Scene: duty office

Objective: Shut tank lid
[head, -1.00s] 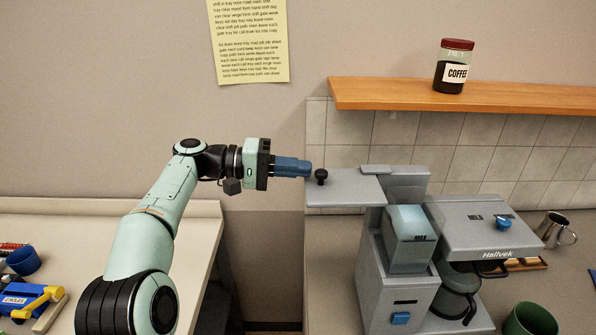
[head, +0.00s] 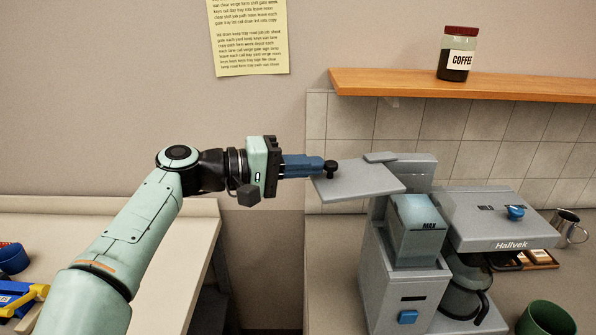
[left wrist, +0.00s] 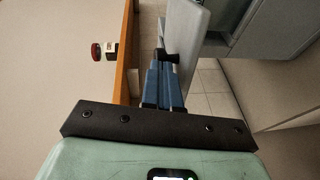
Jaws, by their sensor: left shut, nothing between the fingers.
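The grey tank lid (head: 358,181) on the coffee machine (head: 403,290) stands open, swung out to the left of the tank and tilted. The tank (head: 417,230), marked MAX, is uncovered at the top and holds pale blue water. My left gripper (head: 326,167) is shut with nothing between its blue fingers. In the left wrist view the fingertips (left wrist: 164,68) are close to the lid (left wrist: 184,35) and knob. My right gripper is not in view.
A wooden shelf (head: 460,85) with a coffee jar (head: 458,54) runs above the machine. A table with blue items is at the left.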

